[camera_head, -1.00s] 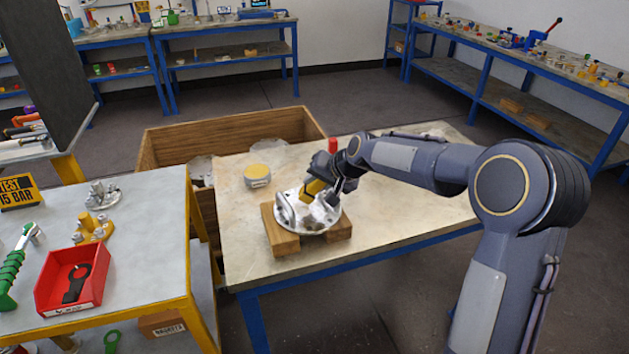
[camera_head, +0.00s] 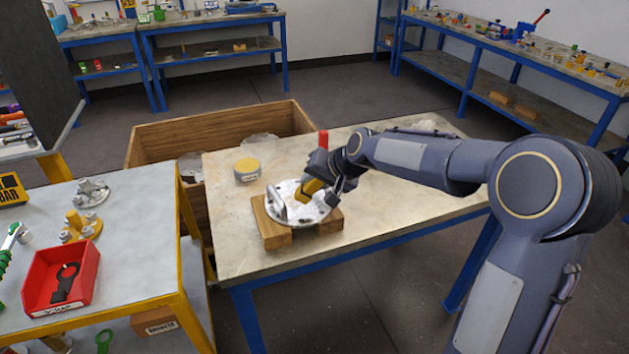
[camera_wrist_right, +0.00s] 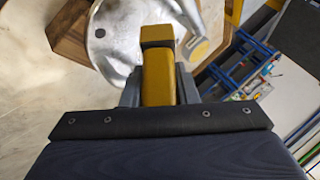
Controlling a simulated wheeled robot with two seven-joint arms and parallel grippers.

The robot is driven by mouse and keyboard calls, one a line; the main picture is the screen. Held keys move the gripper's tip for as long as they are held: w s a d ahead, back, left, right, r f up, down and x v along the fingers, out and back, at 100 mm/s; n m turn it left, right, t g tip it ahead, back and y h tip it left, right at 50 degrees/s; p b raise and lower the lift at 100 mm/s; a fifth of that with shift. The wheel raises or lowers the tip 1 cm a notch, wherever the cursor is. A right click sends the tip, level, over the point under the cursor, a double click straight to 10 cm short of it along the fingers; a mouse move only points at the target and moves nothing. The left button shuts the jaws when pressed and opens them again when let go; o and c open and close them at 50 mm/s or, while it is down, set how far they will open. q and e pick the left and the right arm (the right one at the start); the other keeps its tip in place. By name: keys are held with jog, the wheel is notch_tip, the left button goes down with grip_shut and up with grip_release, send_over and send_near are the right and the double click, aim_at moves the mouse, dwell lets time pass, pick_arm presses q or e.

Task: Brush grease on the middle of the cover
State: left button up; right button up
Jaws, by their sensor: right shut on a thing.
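The cover (camera_head: 287,212) is a shiny metal disc with a raised handle-like piece. It lies on wooden blocks (camera_head: 272,236) on the table. My right gripper (camera_head: 318,188) is over the cover's right half, shut on a yellow tool (camera_head: 311,189) that slants down to the cover. In the right wrist view the tool (camera_wrist_right: 158,75) sits between the fingers, its blocky end above the cover (camera_wrist_right: 118,45). A yellowish patch (camera_wrist_right: 199,50) shows beside it. I cannot tell whether the tool touches the cover. A round tin (camera_head: 248,170) with a tan top stands behind left. My left gripper is out of view.
A red upright piece (camera_head: 323,139) shows behind my right gripper; its base is hidden. A wooden crate (camera_head: 150,146) stands behind the table (camera_head: 400,215). A side bench at left holds a red bin (camera_head: 86,284) and metal fittings. The table's right part is clear.

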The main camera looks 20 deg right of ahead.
jog(key=shift+r+p, duration=2.15)
jog(key=shift+r, duration=0.75)
notch_tip(320, 180, up, 3)
jog(key=p, duration=0.2)
jog(key=shift+p, duration=0.3)
jog(key=f+b, duration=0.1)
jog(key=d+f+b, duration=0.1)
jog(key=f+b, duration=0.2)
jog(key=f, duration=0.1)
jog(key=shift+w+d, duration=0.3)
jog(key=shift+w, duration=0.05)
jog(key=shift+b, duration=0.35)
